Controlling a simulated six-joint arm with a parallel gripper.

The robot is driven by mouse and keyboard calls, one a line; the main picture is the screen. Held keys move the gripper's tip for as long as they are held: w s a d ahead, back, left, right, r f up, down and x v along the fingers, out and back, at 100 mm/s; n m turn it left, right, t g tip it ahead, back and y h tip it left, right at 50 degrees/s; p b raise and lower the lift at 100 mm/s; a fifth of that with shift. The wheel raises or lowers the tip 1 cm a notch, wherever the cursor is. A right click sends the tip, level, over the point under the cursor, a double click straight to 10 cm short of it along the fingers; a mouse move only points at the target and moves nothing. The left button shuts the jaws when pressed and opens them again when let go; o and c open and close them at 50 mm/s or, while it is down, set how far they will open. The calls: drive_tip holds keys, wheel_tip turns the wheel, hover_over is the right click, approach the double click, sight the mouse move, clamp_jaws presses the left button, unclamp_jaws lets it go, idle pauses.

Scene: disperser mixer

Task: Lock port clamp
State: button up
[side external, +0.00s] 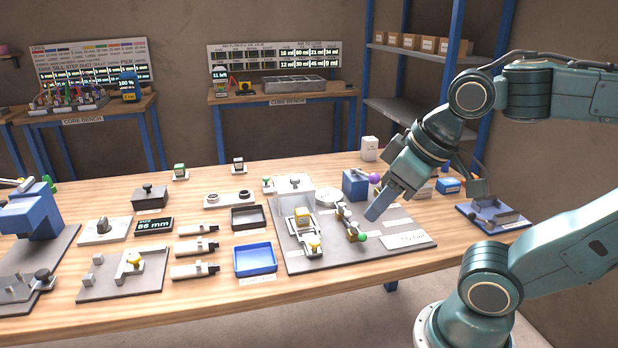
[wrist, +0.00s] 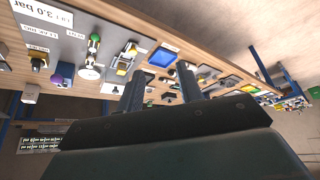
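A grey fixture plate (side external: 340,262) lies on the wooden bench in the side view. On it stand a white housing (side external: 293,190), a yellow-knobbed fitting (side external: 313,245), a metal fitting row with a green knob (side external: 362,237) and a blue block (side external: 355,185) beside a purple ball (side external: 374,178). I cannot tell which part is the port clamp. My gripper (side external: 374,213) is above the plate's right part, tilted down-left, apart from the fittings. In the wrist view the fingers (wrist: 163,75) are spread with nothing seen between them. The green knob (wrist: 95,38) shows left of them.
A blue tray (side external: 255,258) and a dark tray (side external: 248,218) lie left of the plate. Several white cylinders (side external: 196,248) lie farther left. A blue-grey fixture (side external: 492,217) is at the right edge. A white box (side external: 369,148) stands behind. The front bench strip is clear.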

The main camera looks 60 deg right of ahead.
drive_tip(key=shift+w, duration=0.1)
clamp_jaws()
drive_tip(key=w+d+f+n+g+h, duration=0.1)
drive_tip(key=w+f+n, duration=0.4)
drive_tip(key=n, duration=0.5)
drive_tip(key=w+f+n+g+h, duration=0.1)
drive_tip(key=w+f+n+g, duration=0.2)
drive_tip(key=w+n, duration=0.7)
drive_tip(key=shift+d+f+n+g, duration=0.35)
drive_tip(key=shift+f+n+g, duration=0.05)
drive_tip(key=shift+f+n, duration=0.45)
